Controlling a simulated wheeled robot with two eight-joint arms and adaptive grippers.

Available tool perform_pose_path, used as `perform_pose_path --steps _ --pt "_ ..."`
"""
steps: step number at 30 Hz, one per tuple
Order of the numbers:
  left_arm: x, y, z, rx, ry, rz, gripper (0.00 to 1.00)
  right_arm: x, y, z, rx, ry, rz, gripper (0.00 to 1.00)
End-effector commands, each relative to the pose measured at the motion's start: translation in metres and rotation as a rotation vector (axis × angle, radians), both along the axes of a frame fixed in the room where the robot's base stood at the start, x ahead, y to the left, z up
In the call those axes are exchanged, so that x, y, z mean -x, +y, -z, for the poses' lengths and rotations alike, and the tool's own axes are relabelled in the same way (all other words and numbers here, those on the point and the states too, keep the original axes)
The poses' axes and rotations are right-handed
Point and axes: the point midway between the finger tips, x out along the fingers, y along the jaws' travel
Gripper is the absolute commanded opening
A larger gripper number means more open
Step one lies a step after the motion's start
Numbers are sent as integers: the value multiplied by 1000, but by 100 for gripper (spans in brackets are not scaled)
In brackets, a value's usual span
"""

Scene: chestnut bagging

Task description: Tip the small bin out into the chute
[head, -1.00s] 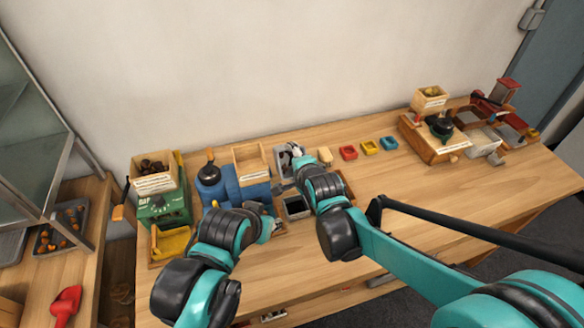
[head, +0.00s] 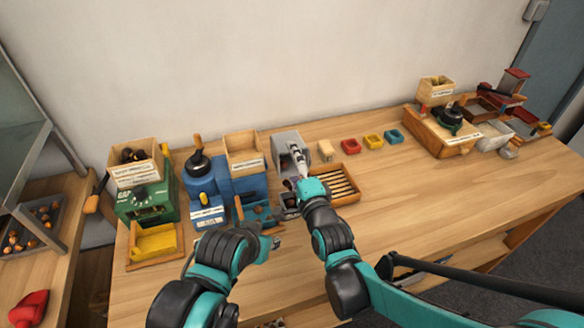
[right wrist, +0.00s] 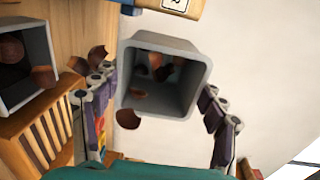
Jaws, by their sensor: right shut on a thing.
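The small grey bin (head: 286,139) is in my right gripper (head: 293,160), tilted over beside the blue machine. In the right wrist view the bin (right wrist: 163,52) has its mouth toward the camera and sits between the two fingers of the gripper (right wrist: 158,120). Several brown chestnuts are inside it, and one chestnut (right wrist: 128,119) is at its lower lip. Loose chestnuts (right wrist: 75,65) show between the bin and a grey open-topped container (right wrist: 38,75), possibly the chute, which holds chestnuts. My left gripper (head: 272,241) is low near the table's front; its fingers are too small to read.
A slatted wooden tray (head: 357,197) lies just right of my right gripper. A blue machine (head: 205,178) and a green box (head: 140,205) stand at the left. Red (head: 350,147), yellow and teal small trays sit at the back. The table's right middle is clear.

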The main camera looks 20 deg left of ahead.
Motion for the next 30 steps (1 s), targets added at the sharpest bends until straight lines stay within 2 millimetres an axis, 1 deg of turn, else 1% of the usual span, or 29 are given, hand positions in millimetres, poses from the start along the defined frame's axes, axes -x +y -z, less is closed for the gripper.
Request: perform_pose_path --steps 1,10,21,30 --pt "0 0 1 0 0 0 34 -1 -1 3 -5 -12 4 16" --pt "0 0 5 0 0 0 34 3 -1 7 -63 -93 -3 16" --pt "0 0 4 0 0 0 34 9 -6 6 -178 -262 -2 16" --pt "0 0 4 0 0 0 34 12 -8 6 -208 -309 -2 16"
